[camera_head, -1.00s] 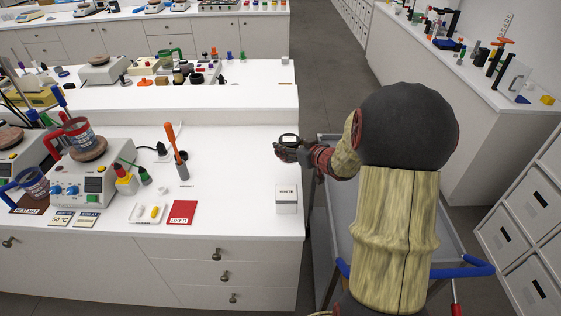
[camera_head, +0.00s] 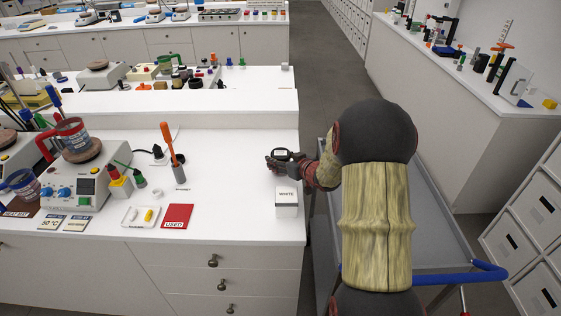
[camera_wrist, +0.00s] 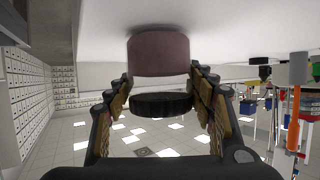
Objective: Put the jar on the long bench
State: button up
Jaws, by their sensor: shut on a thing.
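My gripper (camera_head: 279,160) is over the right end of the near white bench (camera_head: 232,195), just behind a white box labelled WHITE (camera_head: 287,200). It is shut on a jar, whose dark lid (camera_head: 281,154) shows between the fingers. In the wrist view, which is upside down, the jar has a dull pinkish-brown body (camera_wrist: 158,52) and a black lid (camera_wrist: 161,105). The fingers (camera_wrist: 160,110) stand on both sides of it. The jar looks upright, its base close to the white surface; whether it touches cannot be told. I cannot tell which bench is the long one.
A hotplate (camera_head: 80,185) is farther left. A grey cart (camera_head: 435,235) stands at right. The bench around the gripper is mostly clear.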

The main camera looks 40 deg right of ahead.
jog(key=o, duration=1.3)
jog(key=shift+f, duration=0.1)
jog(key=shift+c, duration=0.2)
